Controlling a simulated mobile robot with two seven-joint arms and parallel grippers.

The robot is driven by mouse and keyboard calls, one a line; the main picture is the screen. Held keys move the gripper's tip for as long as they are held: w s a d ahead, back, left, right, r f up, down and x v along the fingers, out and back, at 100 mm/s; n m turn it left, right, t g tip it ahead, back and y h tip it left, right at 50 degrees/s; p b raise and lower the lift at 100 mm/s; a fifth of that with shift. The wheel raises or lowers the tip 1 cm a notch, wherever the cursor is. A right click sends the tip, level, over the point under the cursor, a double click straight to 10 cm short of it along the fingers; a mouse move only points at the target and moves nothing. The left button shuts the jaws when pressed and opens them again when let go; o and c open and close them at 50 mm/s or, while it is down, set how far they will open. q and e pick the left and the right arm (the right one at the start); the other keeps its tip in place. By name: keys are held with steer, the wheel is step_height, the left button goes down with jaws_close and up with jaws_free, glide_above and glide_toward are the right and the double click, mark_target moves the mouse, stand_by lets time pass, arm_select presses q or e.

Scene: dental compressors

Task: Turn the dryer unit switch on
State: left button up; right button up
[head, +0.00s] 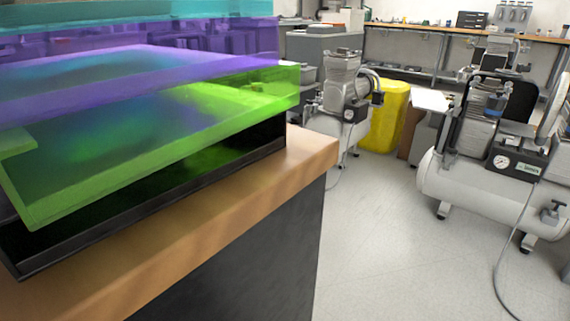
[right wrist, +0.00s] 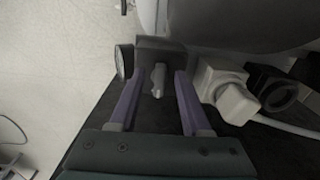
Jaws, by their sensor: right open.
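In the right wrist view my right gripper (right wrist: 157,80) is open, its two purple fingers spread. A small light grey knob or switch (right wrist: 158,76) sticks out from a dark box (right wrist: 160,48) and lies between the fingertips, with a gap on either side. Whether the fingers touch the box is not clear. The knob's on or off position cannot be read. A round gauge (right wrist: 125,62) is on the left side of the box. Neither of my grippers shows in the head view, and no unit there is clearly marked as the dryer.
A white plug (right wrist: 228,92) with its cable sits right of the right finger, beside a dark round socket (right wrist: 278,95). In the head view, a compressor (head: 490,165) stands on the right, another (head: 343,95) near a yellow bin (head: 385,115). A wooden-topped bench (head: 318,150) fills the left.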

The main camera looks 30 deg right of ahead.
step_height(320, 180, up, 10)
steer(key=p, duration=0.8)
steer(key=shift+f, duration=0.1)
